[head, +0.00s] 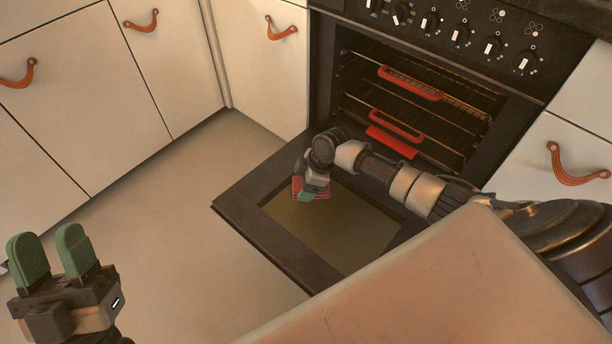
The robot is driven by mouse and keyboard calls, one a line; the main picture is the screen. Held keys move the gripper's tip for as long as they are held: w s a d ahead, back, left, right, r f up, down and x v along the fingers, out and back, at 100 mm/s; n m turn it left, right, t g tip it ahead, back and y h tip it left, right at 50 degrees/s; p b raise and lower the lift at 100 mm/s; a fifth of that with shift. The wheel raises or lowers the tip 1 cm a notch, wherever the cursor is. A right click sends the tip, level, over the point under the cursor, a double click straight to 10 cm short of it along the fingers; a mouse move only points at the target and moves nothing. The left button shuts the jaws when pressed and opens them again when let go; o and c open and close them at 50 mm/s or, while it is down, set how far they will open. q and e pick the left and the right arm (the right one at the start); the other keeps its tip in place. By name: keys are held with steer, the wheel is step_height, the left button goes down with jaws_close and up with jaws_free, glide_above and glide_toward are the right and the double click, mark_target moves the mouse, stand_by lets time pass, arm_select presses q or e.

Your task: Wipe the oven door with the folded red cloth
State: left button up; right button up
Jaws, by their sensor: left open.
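The oven door (262,189) is folded down open, with a dark frame around a tan glass panel. The folded red cloth (297,187) is at the door's left part, partly covered by my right gripper (306,193). My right gripper points down at the cloth, with a green finger pad showing against it. Its jaw opening is hidden, so I cannot tell whether it grips the cloth or only touches it. My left gripper (49,250) is open and empty at the lower left, over the floor and apart from the door.
The oven cavity holds wire racks with a red-edged upper rack (410,83) and a red item (391,142) lower down. Control knobs (460,35) line the panel above. Pale cabinets with leather pulls (141,21) stand on both sides. The floor (190,230) left of the door is clear.

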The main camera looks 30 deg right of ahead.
arm_select(q)
steer(key=shift+w+d+f+g+y+p, duration=0.1)
steer(key=shift+w+f+g+y+p, duration=0.15)
steer(key=shift+w+f+g, duration=0.4)
steer(key=shift+w+d+f+g+y+p, duration=0.1)
steer(key=shift+w+f+g+y+p, duration=0.25)
steer(key=shift+f+g, duration=0.5)
steer(key=shift+w+d+f+g+y+p, duration=0.1)
steer(key=shift+w+f+g+y+p, duration=0.1)
steer(key=shift+w+f+g, duration=0.55)
steer(key=shift+s+r+g, duration=0.15)
steer(key=shift+s+g, duration=0.1)
